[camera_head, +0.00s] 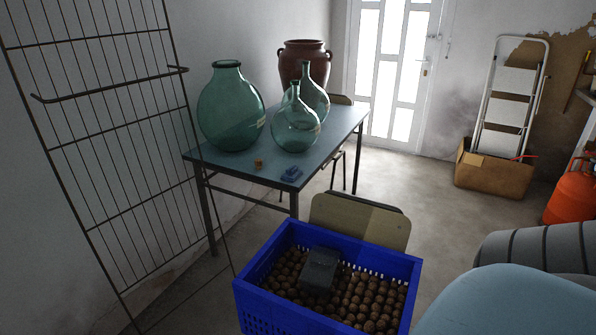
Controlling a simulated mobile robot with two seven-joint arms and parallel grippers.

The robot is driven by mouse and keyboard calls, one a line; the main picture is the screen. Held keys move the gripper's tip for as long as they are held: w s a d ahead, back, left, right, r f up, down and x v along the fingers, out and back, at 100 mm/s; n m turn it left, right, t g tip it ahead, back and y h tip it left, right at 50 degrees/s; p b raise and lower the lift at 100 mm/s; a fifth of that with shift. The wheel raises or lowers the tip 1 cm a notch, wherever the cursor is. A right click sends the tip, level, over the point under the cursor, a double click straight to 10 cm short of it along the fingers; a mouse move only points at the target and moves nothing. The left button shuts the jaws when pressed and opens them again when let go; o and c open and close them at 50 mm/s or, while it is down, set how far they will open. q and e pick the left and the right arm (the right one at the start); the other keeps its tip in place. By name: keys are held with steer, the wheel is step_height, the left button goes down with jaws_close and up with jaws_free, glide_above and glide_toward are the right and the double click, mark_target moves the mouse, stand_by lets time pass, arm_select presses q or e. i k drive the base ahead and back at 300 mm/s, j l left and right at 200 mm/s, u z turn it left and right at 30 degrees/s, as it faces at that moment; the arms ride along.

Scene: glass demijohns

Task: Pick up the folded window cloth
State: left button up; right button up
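A small folded blue cloth (291,173), which looks like the window cloth, lies near the front right corner of the blue-grey table (225,165). It lies flat and apart from the other things there. A small orange-brown object (258,164) lies to its left. Green glass demijohns stand behind it: a large round one (231,110), a smaller one (296,125) and a slimmer one (315,95) partly hidden. Neither of my grippers is in view.
A brown jar (303,60) stands at the table's back. A chair (360,220) and a blue crate (253,282) of brown round things and a dark box (320,270) stand in front. A wire rack (100,130) is at left.

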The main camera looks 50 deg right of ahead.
mark_target(292, 173)
steer(key=z, duration=1.45)
